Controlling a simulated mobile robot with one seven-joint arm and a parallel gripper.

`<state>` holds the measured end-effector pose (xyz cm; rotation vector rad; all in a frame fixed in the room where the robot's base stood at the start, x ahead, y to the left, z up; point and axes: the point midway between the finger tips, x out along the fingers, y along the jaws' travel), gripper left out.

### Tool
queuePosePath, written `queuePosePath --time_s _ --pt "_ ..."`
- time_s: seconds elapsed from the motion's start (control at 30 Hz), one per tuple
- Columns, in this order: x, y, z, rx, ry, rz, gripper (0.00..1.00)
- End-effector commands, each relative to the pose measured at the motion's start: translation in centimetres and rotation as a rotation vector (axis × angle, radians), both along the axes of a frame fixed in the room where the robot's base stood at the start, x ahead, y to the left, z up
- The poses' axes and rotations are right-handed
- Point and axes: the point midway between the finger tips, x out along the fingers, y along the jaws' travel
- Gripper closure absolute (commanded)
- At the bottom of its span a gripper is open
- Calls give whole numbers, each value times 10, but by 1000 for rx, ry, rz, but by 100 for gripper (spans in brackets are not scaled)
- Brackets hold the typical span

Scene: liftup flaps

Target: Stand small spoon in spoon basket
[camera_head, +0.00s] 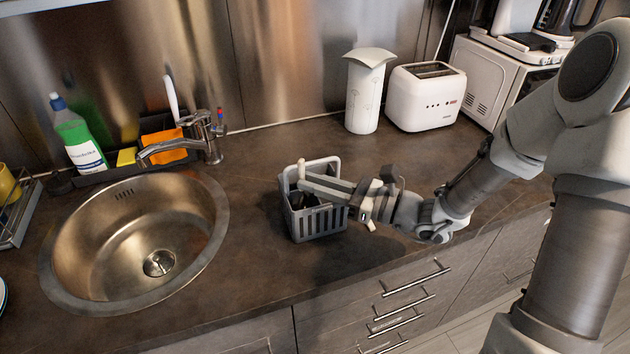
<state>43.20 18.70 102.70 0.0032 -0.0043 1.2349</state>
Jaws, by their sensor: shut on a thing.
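The spoon basket (320,223) is a small grey slotted basket with a raised handle, standing on the dark counter right of the sink. My gripper (308,184) reaches in from the right, with its fingertips over the basket's opening. It is shut on a thin, pale upright piece (301,169), which appears to be the small spoon; only a short part shows above the fingers. Its lower part is hidden by the fingers and basket, so I cannot tell whether it touches the basket floor. Dark shapes show inside the basket, too unclear to name.
A round sink (100,265) with a tap (185,145) lies to the left. A green soap bottle (80,138) stands behind it. A white canister (366,95), a toaster (427,97) and a microwave (492,80) stand at the back. Counter behind the basket is clear.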

Motion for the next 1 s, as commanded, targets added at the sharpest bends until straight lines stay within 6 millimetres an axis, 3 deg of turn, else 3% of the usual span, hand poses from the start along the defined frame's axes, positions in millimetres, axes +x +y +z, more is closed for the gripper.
queuePosePath --time_s 0.1,0.13,0.33,0.77,1.0 --pt "0 0 0 0 0 0 100" --pt "0 0 0 0 0 0 80" --pt "0 0 0 0 0 0 47" --pt "0 -2 0 0 0 -1 47" --pt "-11 -35 1 -1 0 -7 47"
